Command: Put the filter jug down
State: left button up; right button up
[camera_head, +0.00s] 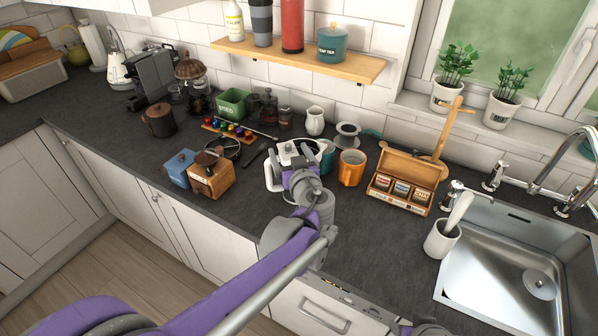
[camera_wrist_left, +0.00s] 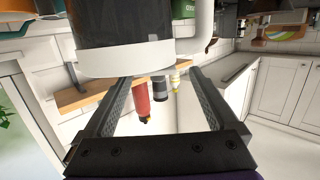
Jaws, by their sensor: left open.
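The filter jug (camera_head: 290,148) is near the middle of the head view, with a white lid and a white handle on its left side. My left gripper (camera_head: 299,178) is in front of it and hides most of its body and base, so I cannot see how it meets the worktop. In the upside-down left wrist view, the jug (camera_wrist_left: 120,30) is a large dark cylinder with a white band. The open left fingers (camera_wrist_left: 160,90) lie near the band with a gap between them; contact is unclear.
An orange mug (camera_head: 351,168) stands close to the right of the jug, with a wooden tea box (camera_head: 405,182) beyond. A wooden grinder (camera_head: 210,178) and a blue box (camera_head: 179,168) stand left. The sink (camera_head: 500,270) is at right. Worktop in front is bare.

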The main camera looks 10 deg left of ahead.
aim_at(289, 149)
pick_arm(q)
jog(key=shift+x, duration=1.55)
jog(key=shift+d, duration=0.1)
jog(key=shift+c, duration=0.5)
grip_shut()
